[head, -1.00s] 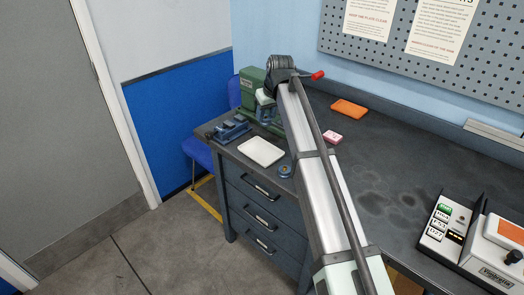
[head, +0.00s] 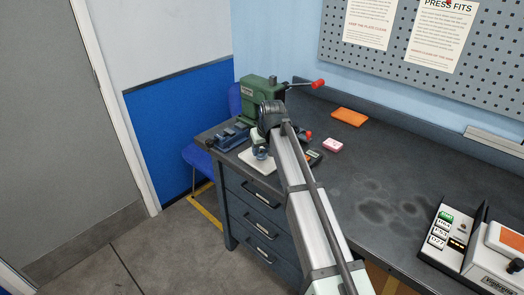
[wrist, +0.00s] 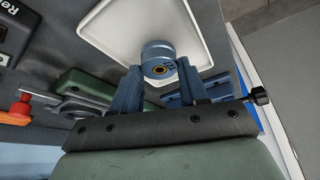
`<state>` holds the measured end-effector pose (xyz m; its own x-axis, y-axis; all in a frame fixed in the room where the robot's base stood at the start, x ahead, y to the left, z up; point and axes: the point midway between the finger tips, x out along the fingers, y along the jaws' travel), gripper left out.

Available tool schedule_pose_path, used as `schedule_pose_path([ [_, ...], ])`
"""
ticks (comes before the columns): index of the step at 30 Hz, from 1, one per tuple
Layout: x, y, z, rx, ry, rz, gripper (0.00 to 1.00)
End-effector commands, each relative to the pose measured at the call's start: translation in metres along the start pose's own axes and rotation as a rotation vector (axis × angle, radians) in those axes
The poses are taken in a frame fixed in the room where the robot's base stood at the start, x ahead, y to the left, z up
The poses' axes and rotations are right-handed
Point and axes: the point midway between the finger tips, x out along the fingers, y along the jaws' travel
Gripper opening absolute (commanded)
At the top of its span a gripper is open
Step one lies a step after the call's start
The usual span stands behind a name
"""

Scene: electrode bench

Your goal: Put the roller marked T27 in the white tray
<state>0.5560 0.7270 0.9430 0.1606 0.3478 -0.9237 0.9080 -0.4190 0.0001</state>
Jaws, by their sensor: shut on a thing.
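In the head view the tray (head: 250,163) is at the bench's left end, partly covered by my gripper (head: 261,155).
A green press (head: 259,92) with a red-tipped lever and a blue vise (head: 228,136) stand behind and left of the tray. A small dark device (head: 314,157) is to its right, near a pink block (head: 333,145) and an orange block (head: 349,117). The middle of the bench is clear.

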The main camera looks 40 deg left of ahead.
Motion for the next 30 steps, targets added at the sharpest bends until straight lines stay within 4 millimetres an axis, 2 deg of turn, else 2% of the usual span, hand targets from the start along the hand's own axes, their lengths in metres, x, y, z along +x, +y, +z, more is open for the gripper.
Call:
schedule_pose_path([
  [3, 0.0088, -0.0001, 0.0041, 0.000, -0.001, 0.000, 0.06],
  [14, 0.0111, -0.0001, 0.0049, 0.000, -0.001, 0.000, 0.06],
  [15, 0.0110, 0.0000, 0.0047, 0.000, -0.001, 0.000, 0.46],
  [22, 0.0107, 0.0000, 0.0046, 0.000, 0.000, 0.000, 0.68],
  [30, 0.0098, 0.0000, 0.0041, 0.000, 0.000, 0.000, 0.69],
])
